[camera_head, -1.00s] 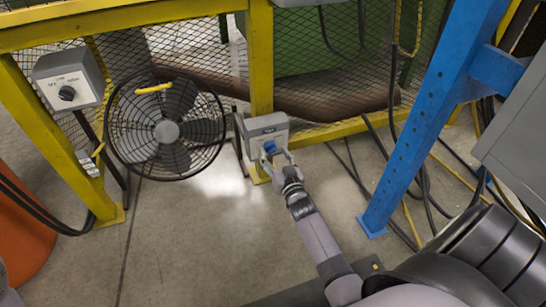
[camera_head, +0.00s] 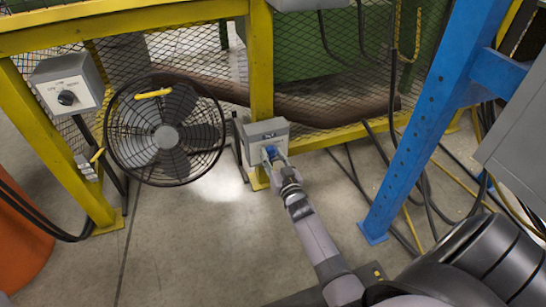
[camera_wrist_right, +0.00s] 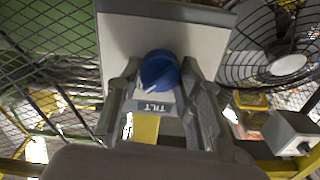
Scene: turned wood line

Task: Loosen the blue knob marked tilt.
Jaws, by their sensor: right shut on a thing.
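The blue knob (camera_head: 271,151) sits on the front of a grey box fixed to a yellow post. In the right wrist view the blue knob (camera_wrist_right: 160,72) shows large, with a white pointer mark and a label reading TILT (camera_wrist_right: 154,106) beside it. My right gripper (camera_head: 274,156) is at the box, its fingers one on each side of the knob. In the wrist view my right gripper (camera_wrist_right: 160,85) is shut on the knob, and its fingers hide the knob's sides. My left gripper is not in view.
A black caged fan (camera_head: 165,130) stands left of the box. Another grey box with a black knob (camera_head: 66,97) hangs on the yellow frame further left. A blue post (camera_head: 420,110) and hanging cables are on the right. The floor in front is open.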

